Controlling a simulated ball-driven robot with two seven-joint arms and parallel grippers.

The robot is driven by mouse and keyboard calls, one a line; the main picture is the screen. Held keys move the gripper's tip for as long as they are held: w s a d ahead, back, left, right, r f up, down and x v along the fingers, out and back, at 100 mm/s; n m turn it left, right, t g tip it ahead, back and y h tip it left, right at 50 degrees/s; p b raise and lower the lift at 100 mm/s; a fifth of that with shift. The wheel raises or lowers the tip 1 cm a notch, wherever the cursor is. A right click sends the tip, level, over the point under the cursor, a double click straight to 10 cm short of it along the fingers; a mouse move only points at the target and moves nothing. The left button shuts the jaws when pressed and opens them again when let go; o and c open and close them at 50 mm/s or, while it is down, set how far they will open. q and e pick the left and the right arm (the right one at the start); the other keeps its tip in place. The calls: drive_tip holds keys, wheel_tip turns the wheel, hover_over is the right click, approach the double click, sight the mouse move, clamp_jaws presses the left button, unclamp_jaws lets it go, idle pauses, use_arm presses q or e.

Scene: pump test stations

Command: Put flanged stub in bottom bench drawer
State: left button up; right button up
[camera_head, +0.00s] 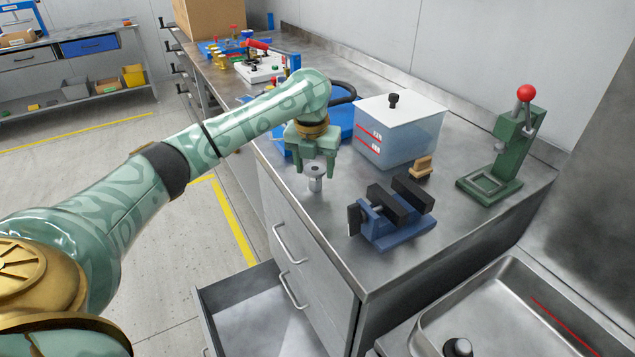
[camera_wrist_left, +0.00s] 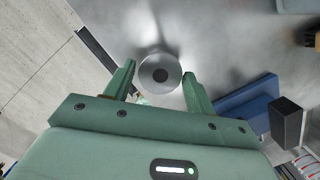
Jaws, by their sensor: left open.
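The flanged stub (camera_head: 315,177) is a small grey metal piece standing upright on the steel bench top near its left edge. My left gripper (camera_head: 315,162) is open directly above it, fingers pointing down. My right gripper is not in view.
A blue vise (camera_head: 392,232) stands right of the stub, with a wooden-handled brush (camera_head: 421,168) behind it. A steel sink (camera_head: 500,305) is at lower right.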

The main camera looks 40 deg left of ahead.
sight(315, 169)
use_arm(q)
drive_tip(key=f, duration=0.2)
drive_tip(key=f+b, duration=0.1)
drive_tip(key=shift+w+a+f, duration=0.1)
drive_tip(key=shift+w+f, duration=0.05)
drive_tip(key=shift+w, duration=0.1)
drive_tip(key=shift+r, duration=0.3)
drive_tip(key=c, duration=1)
drive_tip(key=shift+r, duration=0.15)
